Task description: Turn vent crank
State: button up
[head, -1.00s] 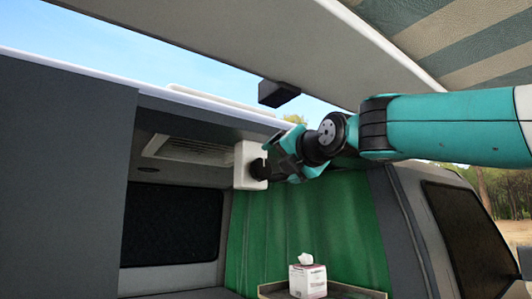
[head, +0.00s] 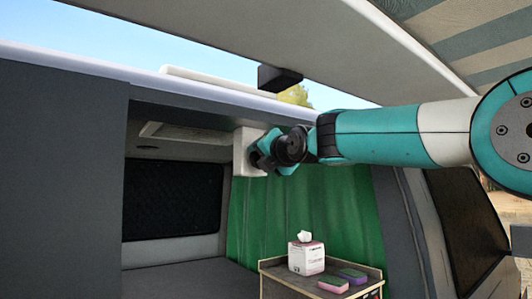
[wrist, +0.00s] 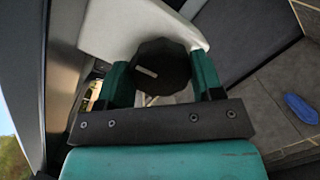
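The vent crank is a dark faceted knob (wrist: 160,68) with a light mark on its face. It sits on a white housing (head: 242,152) under the roof edge, which also shows in the wrist view (wrist: 105,28). My gripper (head: 262,158) is at the housing in the head view and hides most of the knob there. In the wrist view my gripper's teal fingers (wrist: 163,80) stand on either side of the knob. Both look to be against its sides, so the gripper appears shut on it.
A ceiling vent panel (head: 190,134) lies left of the housing. A green curtain (head: 300,215) hangs below my arm. A tissue box (head: 306,258) and two sponges (head: 345,279) stand on a counter (head: 290,281). A dark block (head: 279,78) hangs under the raised tailgate (head: 250,35).

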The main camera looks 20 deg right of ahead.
jog(key=c, duration=0.3)
